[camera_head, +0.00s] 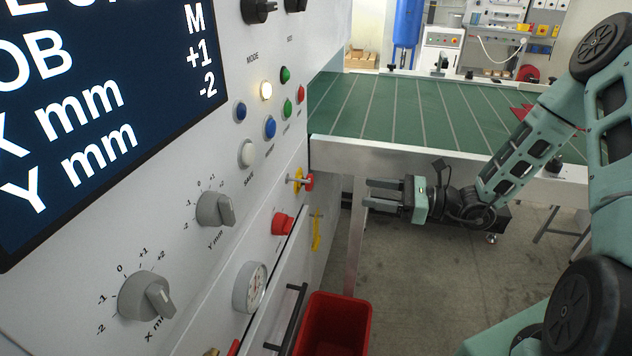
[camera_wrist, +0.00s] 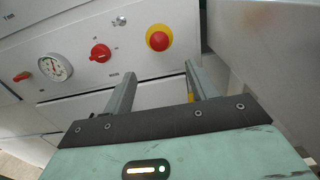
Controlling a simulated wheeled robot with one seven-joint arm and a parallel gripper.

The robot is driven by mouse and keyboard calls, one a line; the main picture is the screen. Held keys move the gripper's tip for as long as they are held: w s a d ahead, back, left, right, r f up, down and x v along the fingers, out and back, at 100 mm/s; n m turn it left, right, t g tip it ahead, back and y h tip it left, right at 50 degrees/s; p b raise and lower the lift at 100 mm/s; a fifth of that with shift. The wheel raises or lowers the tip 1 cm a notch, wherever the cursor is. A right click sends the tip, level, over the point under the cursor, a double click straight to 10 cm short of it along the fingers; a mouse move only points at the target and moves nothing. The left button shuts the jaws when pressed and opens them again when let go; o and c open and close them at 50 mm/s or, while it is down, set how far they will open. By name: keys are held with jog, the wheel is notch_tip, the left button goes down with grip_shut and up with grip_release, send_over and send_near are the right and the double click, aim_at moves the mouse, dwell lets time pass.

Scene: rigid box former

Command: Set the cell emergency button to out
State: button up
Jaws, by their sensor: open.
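The emergency button is a round red cap on a yellow ring. It sits at the top middle of the wrist view (camera_wrist: 158,40) and on the far edge of the machine panel in the head view (camera_head: 310,181). I cannot tell whether it is pressed in or out. My gripper (camera_head: 370,194) is open and empty, to the right of the button with a gap between them in the head view. In the wrist view its two fingers (camera_wrist: 160,74) point towards the panel, and the button shows beyond them.
A red rotary switch (camera_head: 283,224) and a dial gauge (camera_head: 250,286) are on the same panel, near the button. A black handle (camera_head: 290,318) sticks out below. A red bin (camera_head: 338,325) stands underneath. A green-topped conveyor (camera_head: 420,112) lies behind my arm.

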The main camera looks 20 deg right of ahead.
aim_at(313, 183)
jog(key=x, duration=1.3)
jog(key=shift+w+a+p, duration=0.15)
jog(key=shift+a+p, duration=0.2)
jog(key=shift+p, duration=0.05)
